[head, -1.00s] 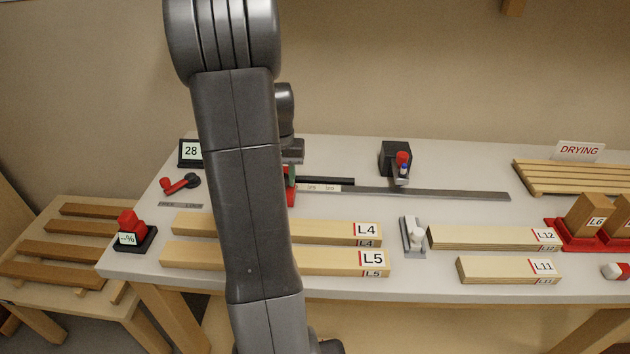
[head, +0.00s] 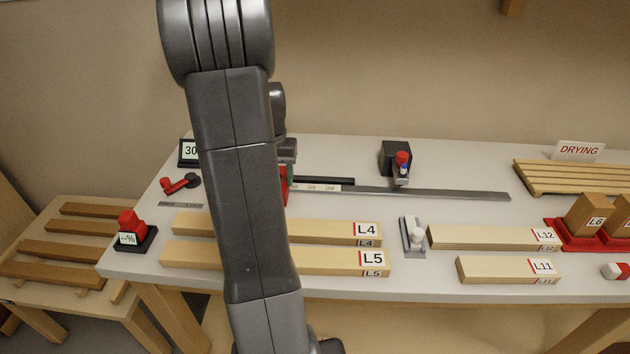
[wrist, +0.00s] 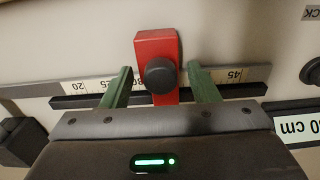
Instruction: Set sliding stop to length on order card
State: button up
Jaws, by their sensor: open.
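The red sliding stop (wrist: 157,50) with its dark round knob (wrist: 160,76) sits on the rail between my gripper's fingers in the wrist view. My gripper (wrist: 159,84) is open, with one green finger on each side of the stop. The ruler strip (wrist: 93,85) shows 20 on the left and 45 on the right. In the head view a sliver of the red stop (head: 284,186) shows beside my arm, which hides most of it. The display (head: 189,151) reads 30, partly covered by my arm.
The rail (head: 440,193) runs right across the bench. Boards L4 (head: 320,232) and L5 (head: 330,261) lie in front, with L12 (head: 480,238) and L11 (head: 500,269) to the right. A black block with a red part (head: 396,158) stands behind the rail.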

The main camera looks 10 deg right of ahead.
jog(key=shift+r+p, duration=3.5)
jog(key=shift+r, duration=1.05)
jog(key=shift+f, duration=0.1)
notch_tip(320, 180, down, 9)
jog(key=b, duration=0.7)
jog(key=shift+s, duration=0.15)
